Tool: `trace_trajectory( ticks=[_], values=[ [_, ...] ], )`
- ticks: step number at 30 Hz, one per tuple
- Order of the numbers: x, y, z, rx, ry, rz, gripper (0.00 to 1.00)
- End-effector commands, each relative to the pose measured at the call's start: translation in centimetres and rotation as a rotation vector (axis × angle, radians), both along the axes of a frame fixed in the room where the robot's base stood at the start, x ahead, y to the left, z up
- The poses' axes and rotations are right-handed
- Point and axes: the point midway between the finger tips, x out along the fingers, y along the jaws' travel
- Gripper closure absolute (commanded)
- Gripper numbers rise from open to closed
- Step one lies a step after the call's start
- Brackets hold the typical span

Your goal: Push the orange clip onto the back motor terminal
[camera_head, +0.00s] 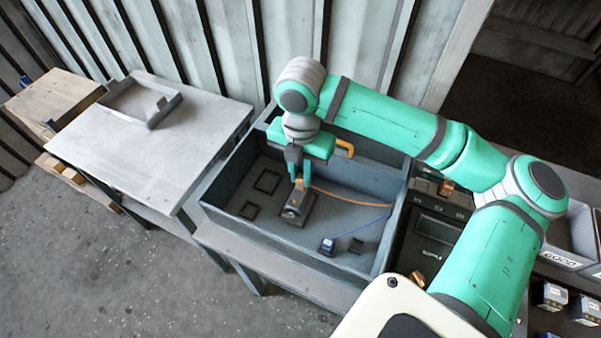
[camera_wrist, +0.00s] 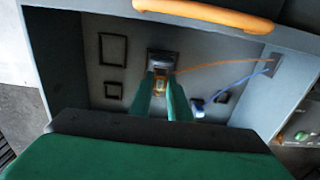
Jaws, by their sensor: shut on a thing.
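My gripper (camera_head: 292,183) points down inside the grey housing (camera_head: 213,209). It is shut on the orange clip (camera_head: 300,184), which also shows between the green fingers (camera_wrist: 159,92) in the wrist view (camera_wrist: 159,84). An orange wire runs from the clip to the right wall of the housing. The motor (camera_head: 297,208) sits on the housing floor directly below the clip. In the wrist view the motor (camera_wrist: 163,57) lies just beyond the fingertips. The back terminal is too small to make out, and I cannot tell whether the clip touches it.
A blue connector (camera_head: 327,245) on a blue wire lies on the housing floor at right. Dark square frames mark the floor at left. The housing walls surround my gripper. A grey table (camera_head: 190,120) with a shallow tray (camera_head: 140,102) stands at left. Bins and small boxes (camera_head: 553,296) are at right.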

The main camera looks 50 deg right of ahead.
Motion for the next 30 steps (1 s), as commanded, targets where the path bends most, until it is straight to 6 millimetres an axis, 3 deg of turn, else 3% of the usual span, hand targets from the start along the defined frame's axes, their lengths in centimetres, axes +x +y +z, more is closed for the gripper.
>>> trace_trajectory(
  ticks=[17, 18, 20, 30],
  values=[
    [-0.26, -0.28, -1.01, 0.001, 0.000, -0.007, 0.97],
    [-0.20, -0.24, -1.00, 0.000, 0.001, -0.006, 0.76],
    [-0.12, -0.14, -0.99, 0.000, 0.001, -0.003, 0.62],
    [0.10, 0.10, -0.78, 0.000, 0.000, 0.003, 0.62]
  ],
)
